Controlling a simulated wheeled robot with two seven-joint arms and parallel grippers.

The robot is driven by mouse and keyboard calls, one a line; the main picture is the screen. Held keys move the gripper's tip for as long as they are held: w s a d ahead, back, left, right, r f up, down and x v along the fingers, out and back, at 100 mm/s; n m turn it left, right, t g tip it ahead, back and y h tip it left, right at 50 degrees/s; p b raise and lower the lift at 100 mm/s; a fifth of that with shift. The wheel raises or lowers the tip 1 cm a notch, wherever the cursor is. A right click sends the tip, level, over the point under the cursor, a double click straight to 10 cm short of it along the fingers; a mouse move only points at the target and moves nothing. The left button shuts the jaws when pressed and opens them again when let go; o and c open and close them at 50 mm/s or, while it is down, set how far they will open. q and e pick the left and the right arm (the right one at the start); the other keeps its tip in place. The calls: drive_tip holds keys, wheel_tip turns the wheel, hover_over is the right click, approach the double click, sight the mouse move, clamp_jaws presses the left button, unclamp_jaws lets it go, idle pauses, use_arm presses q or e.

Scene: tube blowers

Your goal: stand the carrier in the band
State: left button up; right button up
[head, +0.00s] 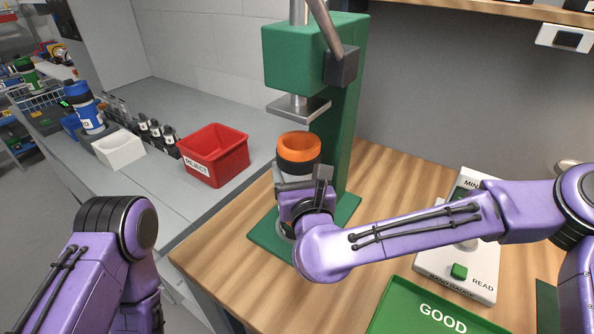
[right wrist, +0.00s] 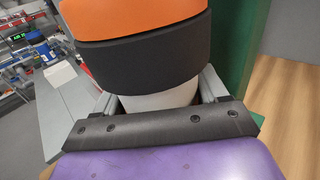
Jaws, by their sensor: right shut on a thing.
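The carrier (head: 299,167) has an orange top with an open mouth, a black collar and a white lower body. It stands upright under the head of the green press, apart from the pressing plate (head: 298,108). My right gripper (head: 303,186) is shut on its white body, just below the black collar; the right wrist view shows the carrier (right wrist: 140,62) between the fingers (right wrist: 158,98). Whether its foot touches the press base (head: 347,208) is hidden. The white gauge (head: 484,277), lettered MIN and READ, is partly covered by my right forearm. My left gripper is out of view.
A green tray marked GOOD (head: 400,312) lies at the front right. A red REJECT bin (head: 222,168) and a white box (head: 120,152) stand on the grey bench at left. The press column (head: 350,110) rises close behind the carrier. Wood left of the press is clear.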

drive_tip(key=shift+f+b, duration=0.65)
drive_tip(key=shift+f, duration=0.05)
drive_tip(key=o, duration=1.2)
drive_tip(key=s+b, duration=0.1)
drive_tip(key=s, duration=0.2)
drive_tip(key=s+d+b, duration=0.1)
drive_tip(key=s, duration=0.3)
drive_tip(key=s+d, duration=0.1)
drive_tip(key=s, duration=0.2)
drive_tip(key=shift+s+b, duration=0.15)
drive_tip(key=shift+b, duration=0.25)
